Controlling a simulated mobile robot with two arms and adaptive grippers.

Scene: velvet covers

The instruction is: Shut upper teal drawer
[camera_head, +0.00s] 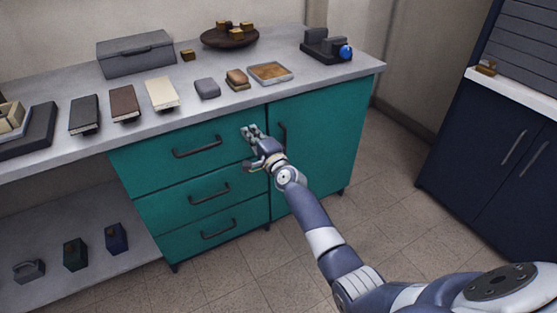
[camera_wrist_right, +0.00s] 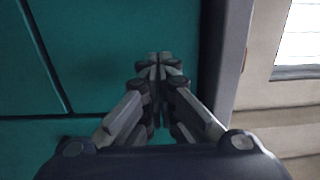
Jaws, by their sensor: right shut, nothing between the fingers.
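The upper teal drawer (camera_head: 150,170) is the top one in the stack under the grey countertop, with a dark bar handle (camera_head: 197,147). Its front looks about flush with the drawers below; I cannot tell a small gap. My right gripper (camera_head: 252,135) is shut and empty, in front of the right end of this drawer, close to the seam with the teal door. In the right wrist view the shut fingers (camera_wrist_right: 158,62) point at a teal front (camera_wrist_right: 110,40); contact cannot be told. My left gripper is not in view.
The teal door (camera_head: 325,140) with its upright handle is right of the drawers. The grey countertop (camera_head: 215,110) overhangs them and holds books, a grey box (camera_head: 136,56) and a tray (camera_head: 270,73). A navy cabinet (camera_head: 480,140) stands at right. Tiled floor between is clear.

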